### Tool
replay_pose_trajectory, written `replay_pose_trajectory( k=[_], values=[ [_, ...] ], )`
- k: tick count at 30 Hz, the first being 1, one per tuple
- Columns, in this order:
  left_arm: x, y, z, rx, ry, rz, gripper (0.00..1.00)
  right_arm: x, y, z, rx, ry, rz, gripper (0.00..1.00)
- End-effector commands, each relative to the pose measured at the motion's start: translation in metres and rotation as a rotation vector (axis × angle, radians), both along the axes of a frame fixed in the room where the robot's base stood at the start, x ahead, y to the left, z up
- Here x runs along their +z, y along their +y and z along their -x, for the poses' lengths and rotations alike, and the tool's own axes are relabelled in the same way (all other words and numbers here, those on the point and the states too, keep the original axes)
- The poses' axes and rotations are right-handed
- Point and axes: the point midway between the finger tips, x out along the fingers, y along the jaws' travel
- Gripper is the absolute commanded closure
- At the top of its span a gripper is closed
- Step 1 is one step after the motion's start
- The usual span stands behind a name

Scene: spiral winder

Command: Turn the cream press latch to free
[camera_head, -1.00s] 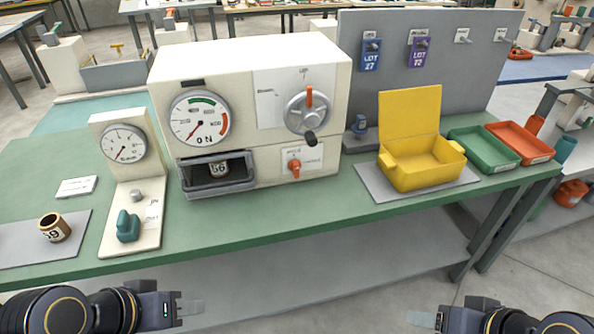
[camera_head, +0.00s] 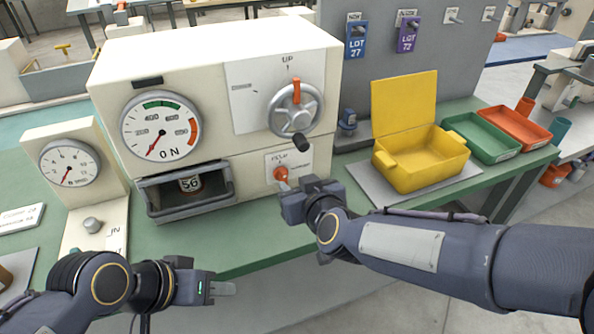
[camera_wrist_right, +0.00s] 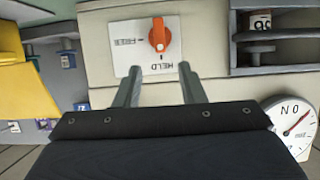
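The cream press (camera_head: 215,60) stands on the green bench with a dial, a spoked handwheel and an open drawer. Its latch is an orange knob (camera_head: 281,174) on a white plate, low on the front. In the right wrist view the knob (camera_wrist_right: 159,37) has its pale mark towards HELD; FREE is printed to the picture's left. My right gripper (camera_head: 290,184) is just in front of the latch. Its two fingers (camera_wrist_right: 160,88) are apart and empty, with the knob beyond their tips. My left gripper (camera_head: 222,288) hovers before the bench's front edge; its finger gap is hidden.
A handwheel (camera_head: 296,108) with a dark grip sits above the latch. A drawer (camera_head: 190,205) holding a can marked 56 juts out left of it. A yellow open box (camera_head: 420,165) and green and orange trays stand to the right.

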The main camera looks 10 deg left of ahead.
Motion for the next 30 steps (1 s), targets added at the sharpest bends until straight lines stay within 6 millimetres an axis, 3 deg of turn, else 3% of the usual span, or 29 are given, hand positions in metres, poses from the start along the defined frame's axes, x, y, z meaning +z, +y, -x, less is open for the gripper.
replay_pose_trajectory(
  k=[16, 27, 30],
  values=[
    [-0.01, 0.0, 0.0, 0.0, 0.0, 0.0, 0.64, -0.028, 0.038, -0.054, -0.002, -0.007, 0.005, 0.64],
    [-0.011, 0.0, 0.0, 0.0, 0.0, 0.0, 0.64, -0.031, 0.043, -0.059, 0.0, -0.008, 0.004, 0.64],
    [-0.011, 0.0, 0.0, 0.0, 0.0, 0.0, 0.64, -0.03, 0.042, -0.059, 0.0, -0.008, 0.004, 0.75]
  ],
)
